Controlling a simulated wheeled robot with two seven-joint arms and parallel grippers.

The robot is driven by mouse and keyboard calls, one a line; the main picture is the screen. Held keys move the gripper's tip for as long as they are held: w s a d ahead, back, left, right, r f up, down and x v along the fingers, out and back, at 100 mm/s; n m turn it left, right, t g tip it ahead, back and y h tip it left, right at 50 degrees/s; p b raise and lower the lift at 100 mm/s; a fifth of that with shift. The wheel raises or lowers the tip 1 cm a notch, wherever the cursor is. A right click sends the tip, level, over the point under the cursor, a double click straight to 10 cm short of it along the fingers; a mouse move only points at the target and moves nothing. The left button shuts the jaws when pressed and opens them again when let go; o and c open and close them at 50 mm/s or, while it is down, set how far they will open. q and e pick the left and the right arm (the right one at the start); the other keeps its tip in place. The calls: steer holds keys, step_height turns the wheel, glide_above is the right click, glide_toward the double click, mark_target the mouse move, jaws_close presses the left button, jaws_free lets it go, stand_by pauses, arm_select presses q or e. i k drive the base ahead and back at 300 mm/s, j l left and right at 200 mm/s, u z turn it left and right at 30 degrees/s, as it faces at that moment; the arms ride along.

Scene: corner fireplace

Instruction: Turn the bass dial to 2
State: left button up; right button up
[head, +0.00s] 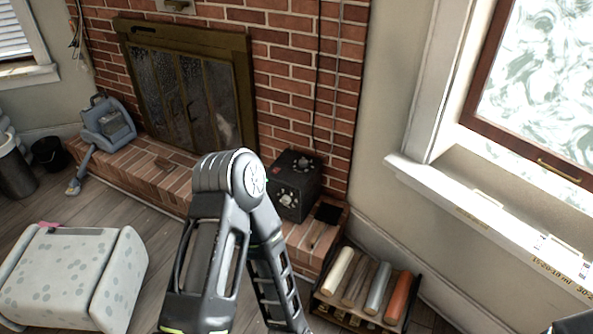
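A black box-shaped unit (306,180) stands on the brick hearth, right of the fireplace. It carries round dials with white markings: one on its top (305,164) and one on its front face (284,194), partly behind my arm. A small red spot shows near its upper left edge. The labels and dial settings are too small to read, so I cannot tell which is the bass dial. One of my arms is bent in front of the hearth, its joint overlapping the unit's left side in the picture. Neither gripper is in view.
The brick hearth (150,185) runs below the fireplace (190,95). A rack with several coloured rolls (378,287) stands on the floor right of my arm. A spotted grey ottoman (70,275) is at lower left, a blue-grey vacuum (108,125) at far left. A windowsill (480,215) juts out right.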

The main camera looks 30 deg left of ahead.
mark_target(287, 199)
steer(key=i+j, duration=0.3)
steer(key=i, duration=0.25)
steer(key=i+j, duration=0.3)
steer(key=i, duration=0.25)
steer(key=l+z, duration=0.05)
